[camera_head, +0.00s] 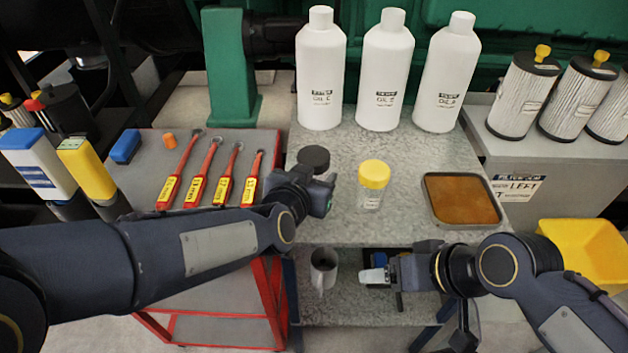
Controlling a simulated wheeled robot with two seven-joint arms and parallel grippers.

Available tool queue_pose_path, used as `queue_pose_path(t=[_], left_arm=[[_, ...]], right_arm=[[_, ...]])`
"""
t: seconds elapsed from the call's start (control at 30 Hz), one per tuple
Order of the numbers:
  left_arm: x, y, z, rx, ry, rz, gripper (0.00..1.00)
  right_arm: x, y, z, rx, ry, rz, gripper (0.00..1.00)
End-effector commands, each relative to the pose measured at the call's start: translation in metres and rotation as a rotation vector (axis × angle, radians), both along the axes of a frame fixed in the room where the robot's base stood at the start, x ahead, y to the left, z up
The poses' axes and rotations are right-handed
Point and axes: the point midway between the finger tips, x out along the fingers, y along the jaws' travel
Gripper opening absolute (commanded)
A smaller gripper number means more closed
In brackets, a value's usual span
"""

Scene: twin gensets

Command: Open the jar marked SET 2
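A small clear jar with a yellow lid (374,175) stands upright on the grey speckled table top (400,220); the writing on its label is too small to read. A round black lid or disc (313,158) shows left of it, and what is below it is hidden by my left gripper. My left gripper (328,191) is just in front of the black lid, left of the yellow-lidded jar and apart from it; its fingers are unclear. My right gripper (375,276) is low, in front of the table's lower shelf. A pale translucent piece shows at its tip, and I cannot tell what it is.
Three white oil bottles (384,75) stand at the back. A tray with a brown surface (462,200) lies right. Red-handled tools (213,180) lie on the left cart. A mug (323,268) stands on the lower shelf. A yellow bin (585,250) is at the right.

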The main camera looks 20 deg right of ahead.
Motion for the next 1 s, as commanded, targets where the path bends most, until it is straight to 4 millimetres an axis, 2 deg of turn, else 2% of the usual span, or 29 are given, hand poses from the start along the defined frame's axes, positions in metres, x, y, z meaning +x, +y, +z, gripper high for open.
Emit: queue_pose_path(t=[0.03, 0.23, 0.4, 0.6, 0.8, 1.0], left_arm=[[-0.012, 0.001, 0.019, -0.001, -0.002, -0.007, 0.28], [-0.052, 0.012, 0.071, -0.002, 0.000, -0.009, 0.28], [-0.092, 0.025, 0.083, 0.001, 0.002, -0.006, 0.28], [-0.121, 0.034, 0.092, 0.001, 0.002, -0.005, 0.28], [-0.131, 0.037, 0.094, 0.002, 0.001, -0.004, 0.28], [-0.132, 0.037, 0.093, 0.001, 0.002, -0.002, 0.28]], right_arm=[[0.000, 0.000, 0.014, 0.000, 0.000, 0.000, 0.75], [0.000, 0.000, 0.055, 0.000, 0.000, 0.000, 0.75], [0.000, 0.000, 0.077, 0.000, 0.000, 0.000, 0.75], [0.000, 0.000, 0.093, 0.000, 0.000, 0.000, 0.75], [0.000, 0.000, 0.097, 0.000, 0.000, 0.000, 0.75], [0.000, 0.000, 0.096, 0.000, 0.000, 0.000, 0.75]])
